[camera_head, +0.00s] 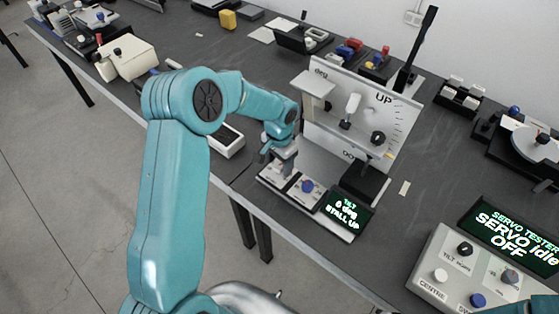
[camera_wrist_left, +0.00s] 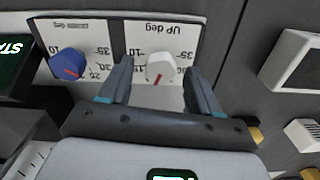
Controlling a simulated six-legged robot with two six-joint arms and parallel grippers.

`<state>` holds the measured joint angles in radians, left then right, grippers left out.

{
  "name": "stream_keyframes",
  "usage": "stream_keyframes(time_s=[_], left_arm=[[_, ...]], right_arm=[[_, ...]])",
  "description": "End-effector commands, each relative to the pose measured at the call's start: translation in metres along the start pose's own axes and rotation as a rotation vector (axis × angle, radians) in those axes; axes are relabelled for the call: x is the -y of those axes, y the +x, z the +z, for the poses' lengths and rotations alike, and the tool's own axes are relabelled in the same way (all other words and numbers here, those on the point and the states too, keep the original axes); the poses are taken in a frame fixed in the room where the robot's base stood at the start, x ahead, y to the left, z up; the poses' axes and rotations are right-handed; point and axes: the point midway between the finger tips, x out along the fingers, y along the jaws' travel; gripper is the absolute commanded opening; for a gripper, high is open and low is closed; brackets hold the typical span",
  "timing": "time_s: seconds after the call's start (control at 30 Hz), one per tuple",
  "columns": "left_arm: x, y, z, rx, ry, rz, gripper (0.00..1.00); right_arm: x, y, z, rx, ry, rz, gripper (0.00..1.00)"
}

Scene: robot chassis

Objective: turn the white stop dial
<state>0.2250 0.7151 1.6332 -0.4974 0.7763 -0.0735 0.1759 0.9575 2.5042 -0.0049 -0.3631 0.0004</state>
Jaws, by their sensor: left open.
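The white stop dial (camera_wrist_left: 160,68) has a red pointer line and sits on a white panel marked "UP deg" with a printed scale. It shows between the two fingers of my left gripper (camera_head: 282,163) in the left wrist view, with a gap visible on each side. The left gripper is open and points down over the panel. In the head view the gripper mostly hides the dial. A blue dial (camera_head: 307,186) with a red pointer sits beside it on the same base; it also shows in the left wrist view (camera_wrist_left: 67,64). My right gripper is out of view.
A small display (camera_head: 344,214) reads "TILT 0 deg STALL UP" beside the dials. A white upright board (camera_head: 350,115) marked "UP" stands behind them. A servo tester box (camera_head: 470,268) is at the lower right. A white tray (camera_head: 226,140) lies left of the gripper.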

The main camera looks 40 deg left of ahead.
Motion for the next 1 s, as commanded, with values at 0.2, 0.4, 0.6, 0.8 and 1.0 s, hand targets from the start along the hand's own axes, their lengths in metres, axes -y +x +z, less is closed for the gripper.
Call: stream_keyframes(time_s=[0.2,0.4,0.6,0.8,1.0], left_arm=[[0.0004,0.0011,-0.0006,0.0,-0.001,0.0,0.63],[0.0003,0.0009,-0.0007,-0.001,-0.001,0.0,0.11],[0.0002,0.0006,-0.0007,-0.001,-0.001,0.0,0.07],[0.0004,0.0007,-0.0006,-0.001,-0.007,0.0,0.07],[0.0005,0.0022,-0.001,-0.002,-0.065,-0.001,0.07]], right_arm=[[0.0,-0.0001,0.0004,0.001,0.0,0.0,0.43],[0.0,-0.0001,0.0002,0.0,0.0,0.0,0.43],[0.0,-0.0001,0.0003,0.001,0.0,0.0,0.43],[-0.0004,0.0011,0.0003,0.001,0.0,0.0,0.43],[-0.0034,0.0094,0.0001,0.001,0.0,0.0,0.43]])
